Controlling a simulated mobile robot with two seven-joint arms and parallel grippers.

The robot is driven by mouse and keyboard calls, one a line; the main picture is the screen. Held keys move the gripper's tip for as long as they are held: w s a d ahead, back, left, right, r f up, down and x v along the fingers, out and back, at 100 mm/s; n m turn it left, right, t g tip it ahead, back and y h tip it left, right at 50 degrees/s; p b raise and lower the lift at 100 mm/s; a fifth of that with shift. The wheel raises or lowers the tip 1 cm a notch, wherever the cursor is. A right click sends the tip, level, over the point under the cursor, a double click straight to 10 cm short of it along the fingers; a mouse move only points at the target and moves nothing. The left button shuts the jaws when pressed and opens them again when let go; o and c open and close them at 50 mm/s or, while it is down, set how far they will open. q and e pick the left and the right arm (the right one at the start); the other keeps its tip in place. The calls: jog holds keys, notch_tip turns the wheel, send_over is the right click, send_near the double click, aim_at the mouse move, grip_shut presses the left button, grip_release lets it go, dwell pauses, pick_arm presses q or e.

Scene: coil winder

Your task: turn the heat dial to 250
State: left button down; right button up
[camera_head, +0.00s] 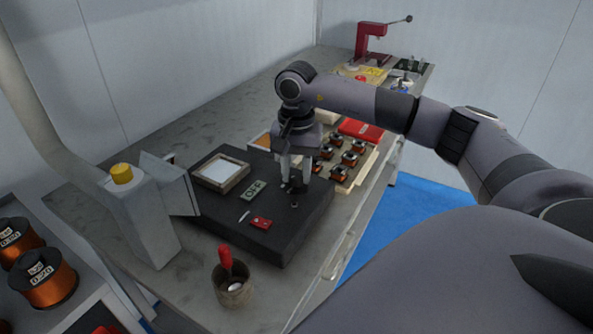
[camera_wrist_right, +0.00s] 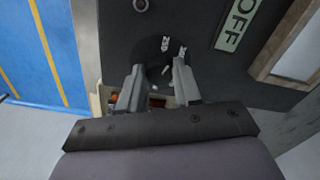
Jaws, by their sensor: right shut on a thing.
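The heat dial (camera_wrist_right: 158,74) is a dark round knob with small white markings on the black unit (camera_head: 262,230). My right gripper (camera_head: 293,187) reaches down onto the unit's top. In the right wrist view its two fingers (camera_wrist_right: 158,72) stand on either side of the dial and are shut on it. The fingers hide most of the dial in the head view. A green OFF plate (camera_head: 254,190) lies beside the dial, and also shows in the wrist view (camera_wrist_right: 238,24). My left gripper is not in view.
A red switch (camera_head: 261,223) and a white-topped frame (camera_head: 221,172) sit on the black unit. A cup with a red-handled tool (camera_head: 233,291) stands in front. A tray of small coils (camera_head: 342,160) lies behind my gripper. A grey post with a yellow button (camera_head: 122,173) stands left.

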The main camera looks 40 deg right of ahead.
aim_at(297, 175)
jog(key=shift+n, duration=2.3)
jog(key=o, duration=1)
jog(key=shift+o, duration=0.2)
jog(key=shift+r, duration=0.1)
notch_tip(297, 175, up, 7)
jog(key=shift+r, duration=0.1)
